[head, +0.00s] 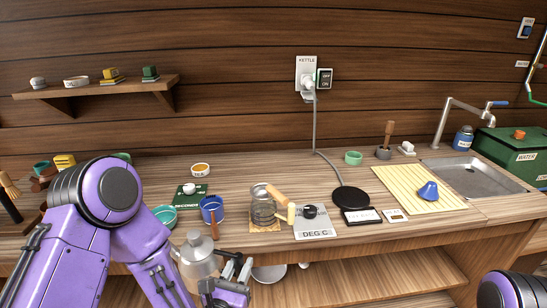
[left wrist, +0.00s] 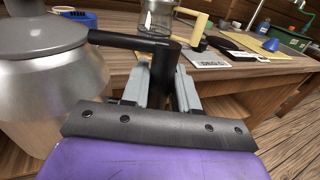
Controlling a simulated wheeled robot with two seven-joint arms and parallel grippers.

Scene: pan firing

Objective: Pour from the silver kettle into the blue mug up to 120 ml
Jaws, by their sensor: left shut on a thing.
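The silver kettle (head: 199,264) is in front of the counter's front edge, low and left of centre in the head view, and looks about upright. It fills the left of the left wrist view (left wrist: 50,85). My left gripper (head: 235,268) is shut on the kettle's black handle, which stands between the fingers in the left wrist view (left wrist: 163,85). The blue mug (head: 211,211) stands on the counter behind the kettle, apart from it. Its contents cannot be made out. My right gripper is not in view; only part of my right arm shows at the bottom right.
A teal bowl (head: 165,215) and a green SECONDS timer (head: 191,195) stand near the mug. A black round base (head: 350,199) with a cord is farther right.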

